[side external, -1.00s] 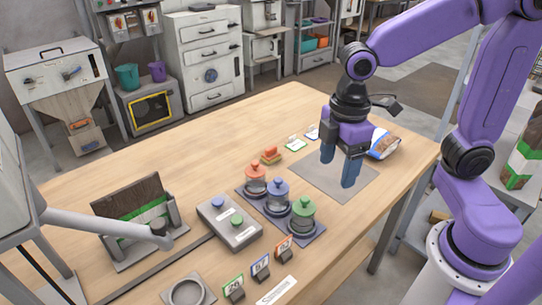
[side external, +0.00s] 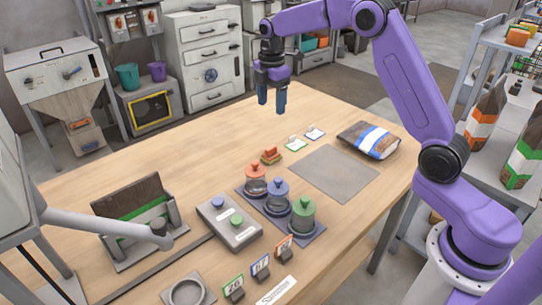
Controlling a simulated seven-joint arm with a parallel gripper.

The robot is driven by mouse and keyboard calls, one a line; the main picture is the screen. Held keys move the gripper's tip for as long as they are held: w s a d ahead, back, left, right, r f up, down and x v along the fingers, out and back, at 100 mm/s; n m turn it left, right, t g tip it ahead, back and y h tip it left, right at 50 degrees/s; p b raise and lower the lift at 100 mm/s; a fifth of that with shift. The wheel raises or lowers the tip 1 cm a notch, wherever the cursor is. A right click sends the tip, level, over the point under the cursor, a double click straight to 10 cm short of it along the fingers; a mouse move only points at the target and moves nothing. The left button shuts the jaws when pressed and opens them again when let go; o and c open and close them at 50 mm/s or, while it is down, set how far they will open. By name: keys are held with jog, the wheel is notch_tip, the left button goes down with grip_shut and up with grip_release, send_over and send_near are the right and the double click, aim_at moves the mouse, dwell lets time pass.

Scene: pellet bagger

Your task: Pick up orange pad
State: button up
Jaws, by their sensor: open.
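The orange pad (side external: 271,153) lies on the wooden table, on top of a yellowish block, behind the red-topped jar. My gripper (side external: 272,107) is open and empty, pointing down. Its blue fingers hang above the far part of the table, beyond the orange pad in the picture and apart from it. The pad is in plain view.
Jars with red (side external: 255,172), blue (side external: 278,190) and green (side external: 303,209) tops stand in front of the pad. Green-edged (side external: 295,144) and blue-edged (side external: 315,133) cards lie to its right. A filled bag (side external: 369,140) lies by the grey mat (side external: 333,173).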

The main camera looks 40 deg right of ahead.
send_over(271, 147)
jog(key=f, duration=1.2)
jog(key=shift+s+f, duration=0.15)
jog(key=shift+s, duration=0.05)
jog(key=shift+w+f, duration=0.15)
jog(key=shift+f, duration=2.5)
jog(key=c, duration=1.2)
jog(key=shift+c, duration=0.2)
jog(key=shift+r, duration=0.15)
